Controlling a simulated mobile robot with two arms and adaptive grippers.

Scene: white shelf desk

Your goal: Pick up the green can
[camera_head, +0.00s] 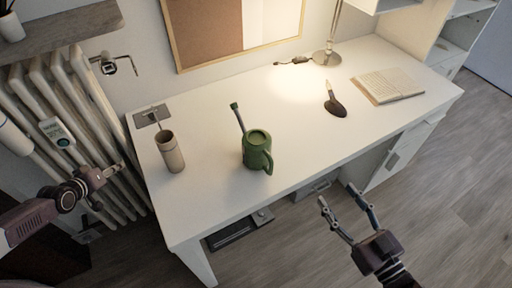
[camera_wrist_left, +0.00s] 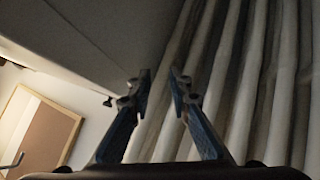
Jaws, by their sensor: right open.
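The green can (camera_head: 258,150) is a small watering can with a handle and a thin spout. It stands upright near the front middle of the white desk (camera_head: 215,195). My left gripper (camera_head: 112,172) is left of the desk, in front of the radiator and well apart from the can. In the left wrist view, its fingertips (camera_wrist_left: 160,78) are apart with nothing between them. My right gripper (camera_head: 343,199) is open and empty in front of the desk, right of the can and apart from it.
A tan cylinder (camera_head: 170,152) stands left of the can. A dark pointed object (camera_head: 335,106), an open book (camera_head: 390,85) and a lamp (camera_head: 327,58) are on the right. The radiator (camera_head: 83,110) borders the desk's left side. The desktop around the can is mostly clear.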

